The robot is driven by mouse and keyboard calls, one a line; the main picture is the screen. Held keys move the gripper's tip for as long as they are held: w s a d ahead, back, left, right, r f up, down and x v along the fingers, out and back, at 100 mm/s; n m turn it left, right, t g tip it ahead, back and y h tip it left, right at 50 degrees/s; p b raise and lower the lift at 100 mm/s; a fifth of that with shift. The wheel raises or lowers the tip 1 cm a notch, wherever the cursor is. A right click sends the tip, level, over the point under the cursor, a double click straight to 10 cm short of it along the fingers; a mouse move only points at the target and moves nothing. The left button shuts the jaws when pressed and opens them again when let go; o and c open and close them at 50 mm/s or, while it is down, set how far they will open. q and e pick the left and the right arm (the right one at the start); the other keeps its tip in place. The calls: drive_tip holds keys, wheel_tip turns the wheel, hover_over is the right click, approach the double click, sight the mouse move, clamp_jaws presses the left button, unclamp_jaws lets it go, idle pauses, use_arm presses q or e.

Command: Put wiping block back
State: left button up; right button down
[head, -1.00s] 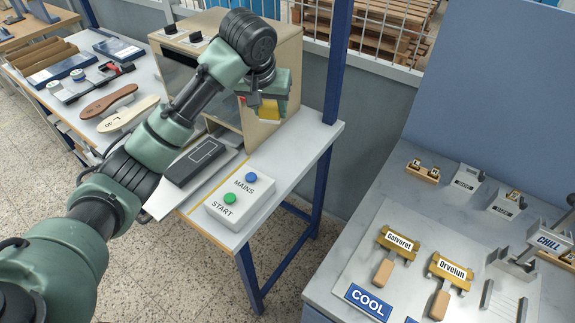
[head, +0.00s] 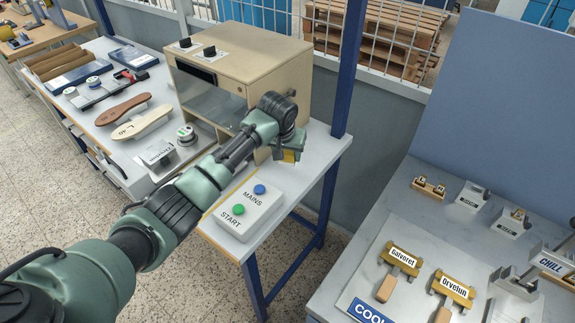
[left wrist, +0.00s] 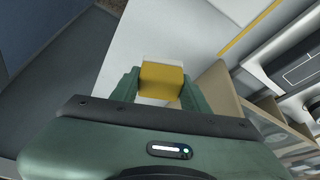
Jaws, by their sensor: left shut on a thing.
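The wiping block (head: 288,156) is a yellow block held in my left gripper (head: 287,152). In the left wrist view the yellow block (left wrist: 161,80) sits between the two green fingers of the left gripper (left wrist: 160,88), which are shut on it. Pale strips show at its far and near edges. The gripper is over the right end of the white worktable (head: 325,160), beside the wooden cabinet. The fingers partly hide the block in the head view, and I cannot tell whether it touches the tabletop. My right gripper is not in view.
The wooden cabinet (head: 240,65) stands left of the gripper. A white MAINS and START button box (head: 247,215) sits at the table's front. A blue post (head: 350,70) rises by the table's far right corner. A second bench (head: 350,270) with labelled tools stands right, across a gap.

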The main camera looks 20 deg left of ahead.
sight(286, 164)
use_arm(q)
drive_tip(key=shift+f, duration=3.15)
drive_tip(key=shift+f, duration=0.15)
drive_tip(key=o, duration=1.2)
drive_tip(key=shift+r+p, duration=0.3)
drive_tip(key=v, duration=1.1)
drive_tip(key=shift+s+r+b, duration=0.15)
drive_tip(key=shift+r+b, duration=0.25)
drive_tip(key=shift+b, duration=0.05)
